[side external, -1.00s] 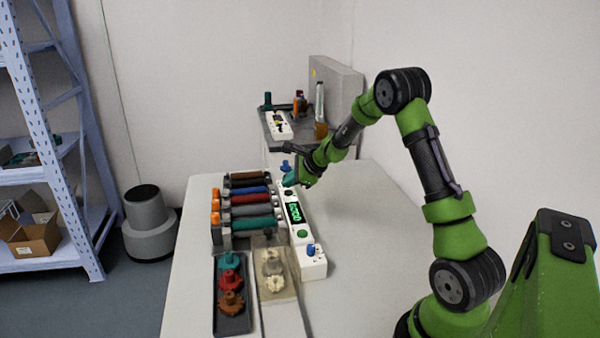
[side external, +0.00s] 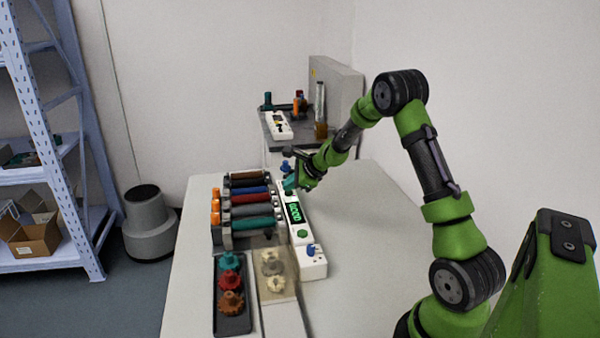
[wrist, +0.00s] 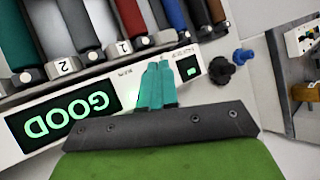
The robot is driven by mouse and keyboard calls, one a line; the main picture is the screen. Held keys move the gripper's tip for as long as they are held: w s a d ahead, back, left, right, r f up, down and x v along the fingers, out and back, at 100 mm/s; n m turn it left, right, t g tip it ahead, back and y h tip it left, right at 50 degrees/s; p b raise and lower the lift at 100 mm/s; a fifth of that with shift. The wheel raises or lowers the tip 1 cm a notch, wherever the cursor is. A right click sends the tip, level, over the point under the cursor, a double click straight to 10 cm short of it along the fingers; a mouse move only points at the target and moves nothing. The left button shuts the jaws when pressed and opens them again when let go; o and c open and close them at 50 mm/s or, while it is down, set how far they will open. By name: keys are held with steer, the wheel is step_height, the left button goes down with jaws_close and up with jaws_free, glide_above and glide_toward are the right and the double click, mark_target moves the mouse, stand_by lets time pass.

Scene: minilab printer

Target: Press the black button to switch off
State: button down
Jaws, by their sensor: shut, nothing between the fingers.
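The white control panel (side external: 315,266) lies along the right side of the roller unit. Its screen (side external: 294,212) reads GOOD in green; it also shows upside down in the wrist view (wrist: 65,118). My gripper (side external: 289,186) is shut and empty, with teal fingertips just beyond the screen's far end. In the wrist view the fingertips (wrist: 157,72) cover the panel between the screen and a small green-lit window (wrist: 188,69). I cannot make out the black button now; the fingers seem to hide its spot. Whether they touch the panel cannot be told.
Colored rollers (side external: 250,210) stand left of the panel. A green button (side external: 302,234) and a blue knob (side external: 311,251) are at its near end. Another blue knob (wrist: 243,56) and a dark knob (wrist: 222,70) lie past its far end. The table's right side is clear.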

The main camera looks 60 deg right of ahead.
mark_target(291, 193)
steer(key=shift+f, duration=0.35)
steer(key=shift+r, duration=0.1)
stand_by(0.4)
steer(key=shift+r, duration=0.85)
steer(key=shift+r, duration=2.5)
